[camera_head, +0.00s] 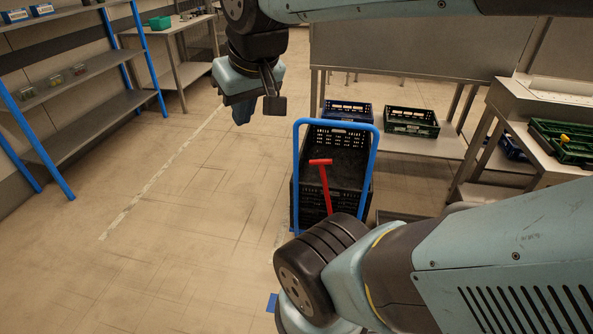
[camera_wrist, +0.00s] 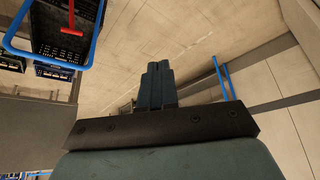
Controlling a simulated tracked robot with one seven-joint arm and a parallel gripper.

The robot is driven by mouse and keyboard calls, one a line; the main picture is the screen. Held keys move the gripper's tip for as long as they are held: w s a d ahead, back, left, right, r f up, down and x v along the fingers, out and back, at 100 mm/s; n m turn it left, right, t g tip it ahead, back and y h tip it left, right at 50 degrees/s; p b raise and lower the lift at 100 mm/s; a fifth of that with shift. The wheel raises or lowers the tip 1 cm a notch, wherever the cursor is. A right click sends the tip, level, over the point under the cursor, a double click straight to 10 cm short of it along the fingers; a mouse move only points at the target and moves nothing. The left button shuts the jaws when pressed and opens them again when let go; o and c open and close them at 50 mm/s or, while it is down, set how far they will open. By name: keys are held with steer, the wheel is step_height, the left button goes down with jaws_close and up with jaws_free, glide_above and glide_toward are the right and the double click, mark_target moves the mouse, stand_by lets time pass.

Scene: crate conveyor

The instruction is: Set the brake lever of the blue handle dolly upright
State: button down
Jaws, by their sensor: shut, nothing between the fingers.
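The dolly's blue handle (camera_head: 376,150) stands as an upright hoop in the middle of the head view. The red T-shaped brake lever (camera_head: 325,187) shows inside the hoop, leaning slightly in the picture; my arm hides its lower end. In the wrist view, the blue handle (camera_wrist: 97,35) and red lever (camera_wrist: 62,50) are at the upper left. My gripper (camera_head: 241,117) hangs left of the handle and above it in the picture, apart from both handle and lever. Its fingers (camera_wrist: 158,68) are together and empty.
Black crates (camera_head: 348,160) are stacked on the dolly. Blue (camera_head: 348,111) and green (camera_head: 411,122) crates rest on a low shelf behind. A blue-post shelf rack (camera_head: 149,60) stands left, a metal table (camera_head: 540,110) right. The floor left of the dolly is clear.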

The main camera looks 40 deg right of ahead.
steer(key=w+d+f+m+g+h, duration=0.2)
steer(key=w+d+f+g+h, duration=0.3)
steer(key=w+d+f, duration=0.5)
steer(key=w+d+f+m+g+h, duration=0.1)
steer(key=w+d+f+g+h, duration=0.5)
steer(key=w+f, duration=0.5)
steer(key=w+d+f+n+t+h, duration=0.1)
steer(key=d+f+n+t+h, duration=0.15)
steer(key=f, duration=0.85)
steer(key=w+d+f+n+t+h, duration=0.2)
steer(key=d+f+t+h, duration=0.15)
steer(key=f, duration=0.75)
steer(key=w+d+f+n+t+h, duration=0.15)
steer(key=d+f, duration=0.25)
steer(key=f, duration=0.6)
steer(key=s+d+r, duration=0.1)
steer(key=d, duration=1.1)
steer(key=shift+s+d+r+n+h, duration=0.25)
steer(key=shift+d+r+n+h, duration=0.05)
steer(key=shift+d+h, duration=0.05)
steer(key=shift+t, duration=0.25)
